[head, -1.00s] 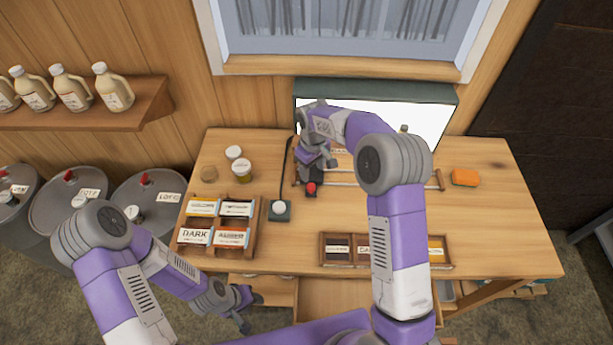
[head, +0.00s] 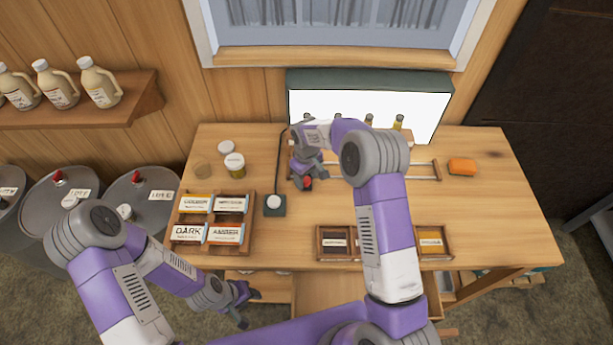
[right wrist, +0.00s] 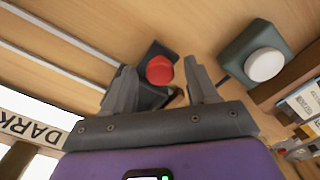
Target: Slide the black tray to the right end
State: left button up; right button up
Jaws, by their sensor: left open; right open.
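The black tray (right wrist: 152,95) is a small dark carriage with a red knob (right wrist: 160,70), at the left end of a pair of metal rails (right wrist: 60,45). In the head view the red knob (head: 308,184) shows just in front of my right gripper (head: 303,181), and the tray is mostly hidden by it. In the right wrist view my right gripper (right wrist: 160,78) is open, its fingers on either side of the knob with gaps. The rails run right to an end block (head: 437,170). My left gripper (head: 246,306) is open and empty, low in front of the table.
A green box with a white button (head: 274,204) stands left of the tray. A labelled crate (head: 214,219) and jars (head: 234,166) are further left. A lit panel (head: 420,105) stands behind. An orange sponge (head: 462,167) lies beyond the rails' right end.

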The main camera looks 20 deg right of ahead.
grip_shut()
dwell(0.3)
